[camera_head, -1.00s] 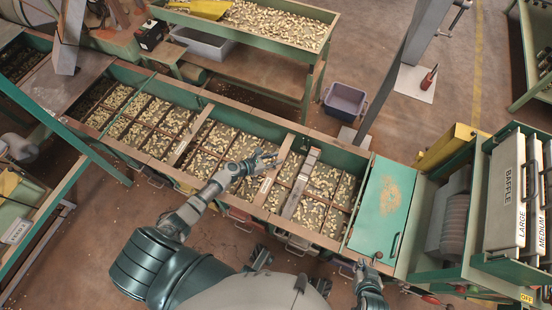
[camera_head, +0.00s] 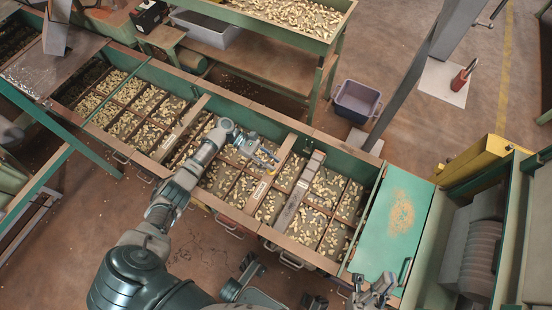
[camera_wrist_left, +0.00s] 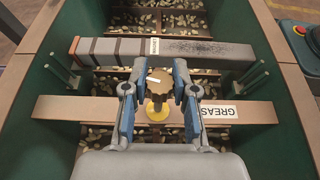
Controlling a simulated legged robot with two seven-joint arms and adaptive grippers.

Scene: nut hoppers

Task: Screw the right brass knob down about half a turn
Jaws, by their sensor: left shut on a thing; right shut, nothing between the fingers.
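My left gripper (camera_head: 266,157) is over the nut trough, beside a wooden crossbar (camera_head: 287,150). In the left wrist view my left gripper (camera_wrist_left: 158,92) is shut on the brass knob (camera_wrist_left: 157,78), one blue finger on each side. The knob has a scalloped rim and a pale mark on top. A yellow round piece (camera_wrist_left: 157,111) shows just below it, against the crossbar (camera_wrist_left: 85,109) with the GREASE label. I cannot make out the knob clearly in the head view. My right gripper (camera_head: 373,290) is shut and empty near the trough's front edge, at the bottom right.
A green lid (camera_head: 390,225) closes the trough's right end. Nuts lie in the compartments. A purple-grey bin (camera_head: 357,101) stands on the floor behind.

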